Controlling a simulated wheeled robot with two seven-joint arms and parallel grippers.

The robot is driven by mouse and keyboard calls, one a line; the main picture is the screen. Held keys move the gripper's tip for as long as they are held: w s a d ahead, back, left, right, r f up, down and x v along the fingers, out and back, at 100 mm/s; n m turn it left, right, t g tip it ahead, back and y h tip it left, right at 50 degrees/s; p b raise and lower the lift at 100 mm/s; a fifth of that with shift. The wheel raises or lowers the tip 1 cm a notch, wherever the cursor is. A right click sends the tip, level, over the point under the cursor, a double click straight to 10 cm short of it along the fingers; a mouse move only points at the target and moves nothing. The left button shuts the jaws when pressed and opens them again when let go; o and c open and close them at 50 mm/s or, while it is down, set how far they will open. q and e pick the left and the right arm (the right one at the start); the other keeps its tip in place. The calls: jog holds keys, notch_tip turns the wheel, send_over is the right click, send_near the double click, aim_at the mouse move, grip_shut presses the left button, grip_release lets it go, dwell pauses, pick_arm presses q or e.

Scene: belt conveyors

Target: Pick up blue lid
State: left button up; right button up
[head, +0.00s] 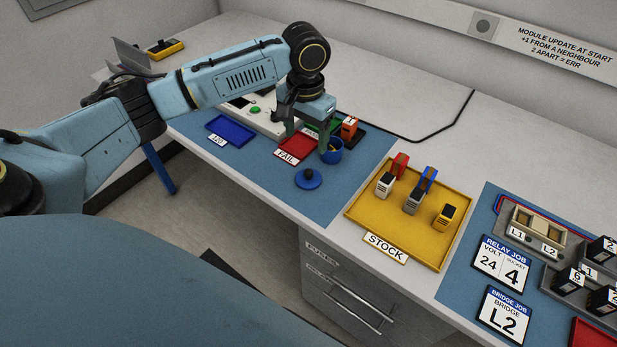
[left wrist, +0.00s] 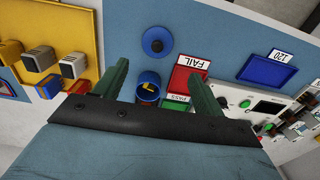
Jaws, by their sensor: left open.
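The blue lid (head: 309,178) is a round disc with a knob on top. It lies on the blue mat (head: 345,190) near the table's front edge. In the left wrist view the lid (left wrist: 157,41) is beyond my fingertips, near the top middle. My left gripper (head: 308,145) is open, above the mat behind the lid and over the area of the red FAIL tray and the blue cup. Its two green fingers (left wrist: 160,80) show apart in the wrist view, with the blue cup (left wrist: 148,88) between them. The lid is not touched. My right gripper is not in view.
The red FAIL tray (head: 296,146) and blue tray (head: 231,130) lie left of the cup (head: 333,155). An orange block (head: 349,127) stands behind it. The yellow STOCK tray (head: 372,226) with several modules is to the right. The mat around the lid is clear.

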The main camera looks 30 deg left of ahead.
pick_arm(q)
jog(key=b, duration=0.1)
send_over(309, 171)
jog(key=f, duration=0.6)
jog(key=shift+s+a+f, duration=0.2)
jog(key=shift+s+f, duration=0.05)
jog(key=shift+f, duration=0.5)
jog(key=f, duration=0.1)
jog(key=f+b, duration=0.1)
jog(key=f, duration=0.3)
jog(key=shift+w+d+b, duration=0.2)
jog(key=shift+w+b, duration=0.1)
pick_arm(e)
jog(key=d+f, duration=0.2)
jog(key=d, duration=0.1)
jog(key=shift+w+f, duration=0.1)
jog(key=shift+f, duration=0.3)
pick_arm(q)
jog(key=c, duration=0.7)
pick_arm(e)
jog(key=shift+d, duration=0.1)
